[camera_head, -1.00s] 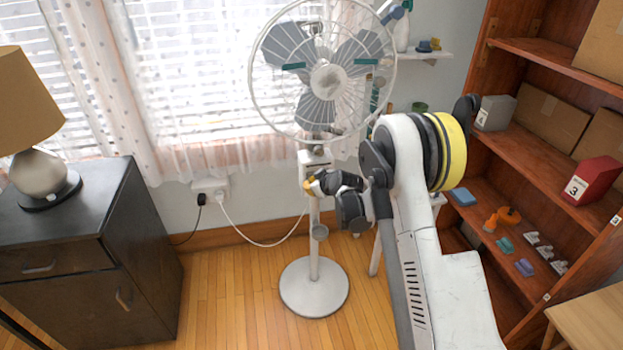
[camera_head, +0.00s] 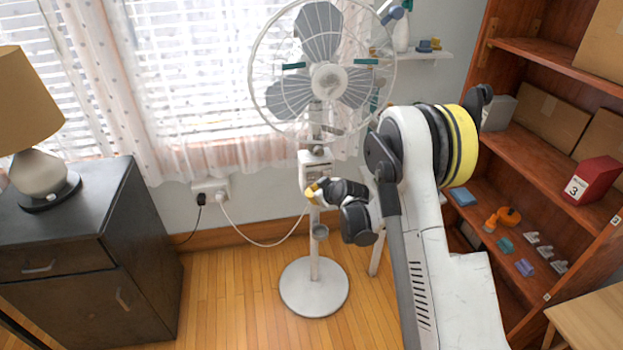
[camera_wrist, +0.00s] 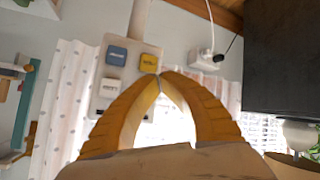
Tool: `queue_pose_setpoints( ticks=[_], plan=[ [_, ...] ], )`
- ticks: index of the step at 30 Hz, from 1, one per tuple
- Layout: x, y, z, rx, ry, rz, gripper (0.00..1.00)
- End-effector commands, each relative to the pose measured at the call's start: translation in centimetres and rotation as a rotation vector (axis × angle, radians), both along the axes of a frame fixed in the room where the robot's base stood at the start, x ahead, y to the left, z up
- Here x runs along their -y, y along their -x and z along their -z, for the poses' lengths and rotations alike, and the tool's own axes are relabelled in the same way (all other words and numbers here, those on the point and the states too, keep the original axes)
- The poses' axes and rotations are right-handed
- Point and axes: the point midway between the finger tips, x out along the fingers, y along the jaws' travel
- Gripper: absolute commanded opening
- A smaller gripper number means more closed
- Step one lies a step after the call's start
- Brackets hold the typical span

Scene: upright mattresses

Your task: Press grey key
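The fan's control box (camera_head: 313,163) is on the pole of the standing fan (camera_head: 325,77). In the wrist view the control panel (camera_wrist: 132,42) shows a blue key (camera_wrist: 116,56), a yellow key (camera_wrist: 148,63) and a pale, white or light grey key (camera_wrist: 109,87). Any further key is hidden behind my fingers. My gripper (camera_wrist: 158,76) has orange-yellow fingers with their tips together and nothing between them. The tips overlap the panel beside the yellow key; I cannot tell whether they touch it. In the head view my gripper (camera_head: 312,190) is just below the control box.
A dark cabinet (camera_head: 90,255) with a lamp (camera_head: 35,130) stands at left. A wooden shelf (camera_head: 545,155) with boxes and small items stands at right. A white cord (camera_head: 262,241) runs from the wall socket to the fan. The floor around the fan base (camera_head: 314,288) is clear.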

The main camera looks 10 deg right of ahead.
Motion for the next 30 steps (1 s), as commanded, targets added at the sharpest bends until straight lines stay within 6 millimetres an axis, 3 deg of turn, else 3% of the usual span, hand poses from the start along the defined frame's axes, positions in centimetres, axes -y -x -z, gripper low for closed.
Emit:
queue_pose_setpoints(
  ticks=[9,30],
  plan=[
    [0.0,2.7,0.0,0.0,0.0,0.0,0.0],
    [0.0,2.8,0.0,0.0,0.0,0.0,0.0]
  ],
)
